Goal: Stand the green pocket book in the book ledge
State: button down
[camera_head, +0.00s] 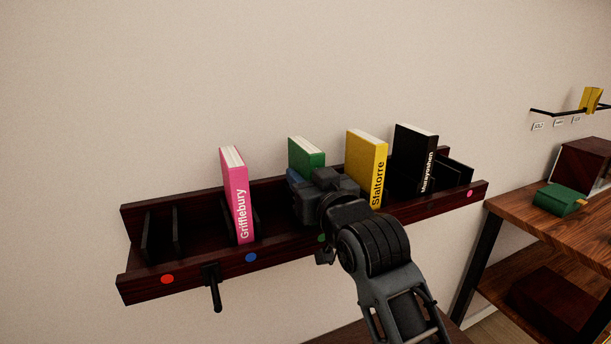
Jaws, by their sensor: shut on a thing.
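The green pocket book (306,150) stands upright at the middle of the dark wooden book ledge (140,289), between the pink book and the yellow book. My gripper (318,190) is in front of the green book and shut on it. Only the top of the green book shows; my gripper and arm hide its lower part, so I cannot tell whether its bottom edge touches the ledge. A green dot on the ledge front shows just beside my arm.
A pink book (235,195), a yellow book (367,165) and a black book (413,160) stand on the ledge. Black dividers (161,235) stand at its left. A dark lever (214,290) juts from the front. A wooden table (590,222) with a green object (557,199) is at right.

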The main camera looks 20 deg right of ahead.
jog(key=shift+r, duration=0.1)
dwell(0.3)
jog(key=c, duration=0.7)
grip_release()
jog(key=s+b, duration=0.1)
jog(key=s, duration=0.7)
jog(key=s+f+g, duration=0.2)
jog(key=s+f, duration=1.4)
jog(key=s, duration=0.2)
jog(key=shift+g, duration=0.6)
jog(key=s, duration=2.4)
jog(key=shift+f, duration=0.25)
